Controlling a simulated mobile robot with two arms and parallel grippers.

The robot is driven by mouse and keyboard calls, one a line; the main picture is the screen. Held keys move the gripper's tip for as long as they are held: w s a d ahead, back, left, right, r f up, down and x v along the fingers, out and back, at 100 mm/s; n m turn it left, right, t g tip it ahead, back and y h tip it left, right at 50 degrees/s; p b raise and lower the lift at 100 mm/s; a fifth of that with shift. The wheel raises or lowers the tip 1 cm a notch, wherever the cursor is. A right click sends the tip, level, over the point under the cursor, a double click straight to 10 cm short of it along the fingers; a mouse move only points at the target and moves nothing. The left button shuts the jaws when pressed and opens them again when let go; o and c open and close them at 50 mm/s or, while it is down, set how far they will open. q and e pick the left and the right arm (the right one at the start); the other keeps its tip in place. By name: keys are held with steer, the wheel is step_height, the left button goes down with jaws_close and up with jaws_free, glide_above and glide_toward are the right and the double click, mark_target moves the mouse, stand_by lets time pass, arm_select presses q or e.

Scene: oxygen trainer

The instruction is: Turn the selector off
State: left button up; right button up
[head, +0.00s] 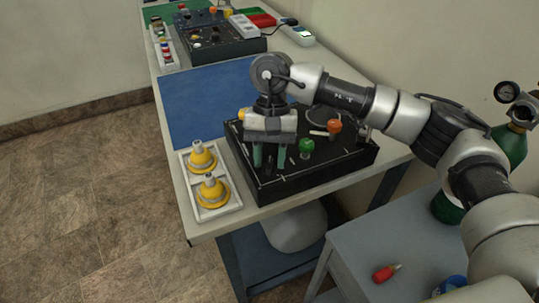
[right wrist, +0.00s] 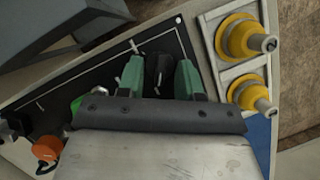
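The trainer panel (head: 325,172) is a black box with white markings at the front of the table. A black selector knob (right wrist: 158,70) shows on the panel in the right wrist view. My right gripper (head: 269,160) points down over the panel's front left part. In the right wrist view its two green fingers (right wrist: 160,78) stand apart, one on each side of the black knob, with narrow gaps; I see no clear contact. In the head view the knob is mostly hidden by the fingers. My left gripper is out of view.
A green knob (head: 306,146) and an orange knob (head: 334,127) stand right of the gripper. A white tray (head: 226,211) with two yellow cones lies left of the panel. A blue mat (head: 205,105) lies behind. A green cylinder (head: 510,146) stands at right.

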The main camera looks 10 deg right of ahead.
steer(key=b+v, duration=0.1)
steer(key=v, duration=0.9)
steer(key=shift+r, duration=0.3)
steer(key=shift+w, duration=0.1)
